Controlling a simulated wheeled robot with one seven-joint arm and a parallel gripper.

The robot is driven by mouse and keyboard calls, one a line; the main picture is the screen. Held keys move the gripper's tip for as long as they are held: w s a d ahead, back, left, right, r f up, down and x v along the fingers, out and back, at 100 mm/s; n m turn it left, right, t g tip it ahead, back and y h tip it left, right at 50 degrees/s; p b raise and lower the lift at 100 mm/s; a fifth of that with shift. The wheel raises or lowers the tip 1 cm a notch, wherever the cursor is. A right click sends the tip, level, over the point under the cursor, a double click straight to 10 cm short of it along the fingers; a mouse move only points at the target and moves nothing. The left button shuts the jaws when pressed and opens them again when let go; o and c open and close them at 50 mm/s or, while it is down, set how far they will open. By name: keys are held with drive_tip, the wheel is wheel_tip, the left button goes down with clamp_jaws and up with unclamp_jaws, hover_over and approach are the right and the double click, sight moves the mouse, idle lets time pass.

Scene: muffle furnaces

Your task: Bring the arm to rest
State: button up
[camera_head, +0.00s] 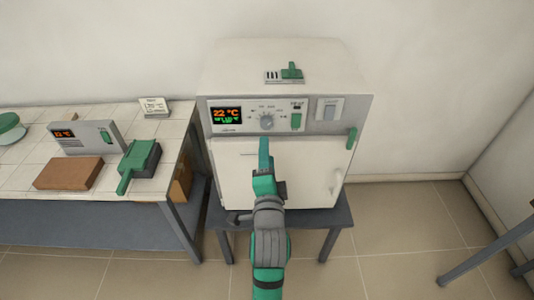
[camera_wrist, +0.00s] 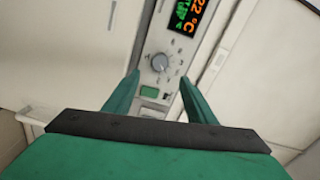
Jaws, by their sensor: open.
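My gripper (camera_head: 264,155) is in front of the white muffle furnace (camera_head: 235,170), at the top of its closed door, just below the control panel. In the wrist view, its two green fingers (camera_wrist: 160,95) stand apart with nothing between them. Beyond them the wrist view shows the panel with a round dial (camera_wrist: 160,62), a green switch (camera_wrist: 149,92) and the lit display (camera_wrist: 188,15). In the head view the display (camera_head: 226,115) reads 22 °C. My arm stretches forward from the bottom of the picture and hides part of the door.
The furnace stands on a dark stand (camera_head: 335,215). At left, a tiled bench (camera_head: 100,125) holds a grey controller (camera_head: 85,138), a brown brick (camera_head: 69,173), a green-topped block (camera_head: 140,158) and a small sign (camera_head: 154,106). Floor (camera_head: 400,225) at right is clear, up to a table leg (camera_head: 480,255).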

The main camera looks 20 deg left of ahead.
drive_tip(key=shift+f, duration=0.1)
drive_tip(key=s+d+f+n+h, duration=0.2)
drive_tip(key=s+d+f, duration=0.5)
drive_tip(key=f, duration=0.2)
drive_tip(key=s+d+f+n+h, duration=0.2)
drive_tip(key=s+d+f+n, duration=0.1)
drive_tip(key=s+d+f, duration=0.5)
drive_tip(key=s+d+f+n+h, duration=0.2)
drive_tip(key=s+d, duration=0.1)
drive_tip(key=s, duration=0.7)
drive_tip(key=s+d+f+n+h, duration=0.1)
drive_tip(key=s+d+f+n, duration=0.1)
drive_tip(key=s, duration=0.9)
drive_tip(key=shift+d+n+g+h, duration=0.4)
drive_tip(key=shift+d+n, duration=0.4)
drive_tip(key=shift+d, duration=0.35)
drive_tip(key=shift+w+f, duration=0.15)
drive_tip(key=shift+c, duration=0.6)
